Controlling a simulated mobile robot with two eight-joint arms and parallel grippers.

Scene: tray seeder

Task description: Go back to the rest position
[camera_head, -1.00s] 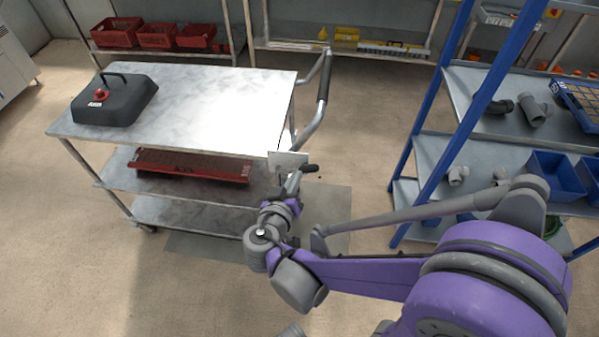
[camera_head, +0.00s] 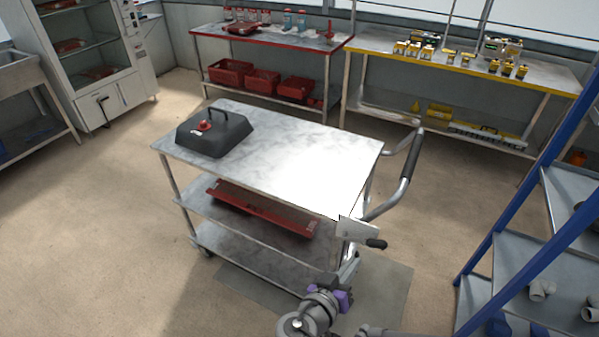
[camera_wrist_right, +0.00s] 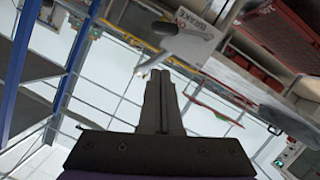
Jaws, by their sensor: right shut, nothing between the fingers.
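My right gripper (camera_head: 348,268) is at the lower middle of the head view, just below the cart's white label plate (camera_head: 358,228) and in front of its right end. In the right wrist view its two dark fingers (camera_wrist_right: 160,88) are together with nothing between them. The label plate also shows at the top of the wrist view (camera_wrist_right: 197,20). Whether the gripper touches the cart cannot be told. My left gripper is not in view.
A metal cart (camera_head: 310,165) carries a black lidded container (camera_head: 215,135), with a red tray (camera_head: 262,208) on its middle shelf. A blue-framed shelf (camera_head: 535,255) stands at right. Red (camera_head: 270,42) and yellow (camera_head: 470,62) benches stand behind. Floor at left is clear.

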